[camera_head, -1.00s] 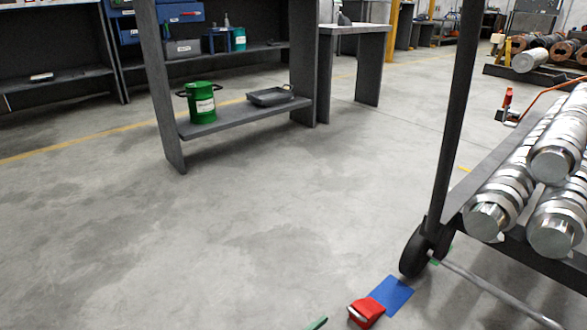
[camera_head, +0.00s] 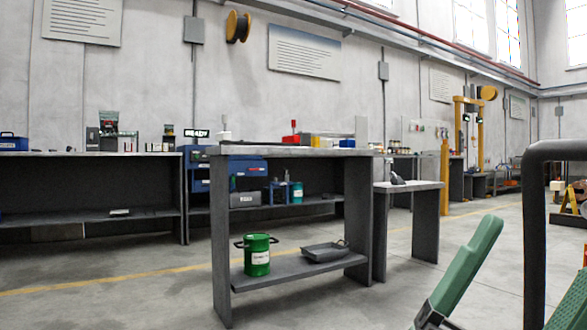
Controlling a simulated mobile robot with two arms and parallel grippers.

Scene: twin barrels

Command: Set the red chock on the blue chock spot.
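The red chock and the blue chock spot are both out of view. A green finger with a metal bracket rises at the lower right, and another green piece shows at the right edge. I take them as the fingers of my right gripper (camera_head: 525,265), apart, with floor and a dark post visible between them and no chock in the gap. The lower part of this gripper is cut off by the frame. My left gripper is not in view.
The thick dark bar of a cart handle (camera_head: 535,235) stands close at the right. A dark workbench (camera_head: 222,240) ahead holds a green can (camera_head: 257,257) and a grey tray (camera_head: 325,252) on its low shelf. Bare floor (camera_head: 130,305) lies at the lower left.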

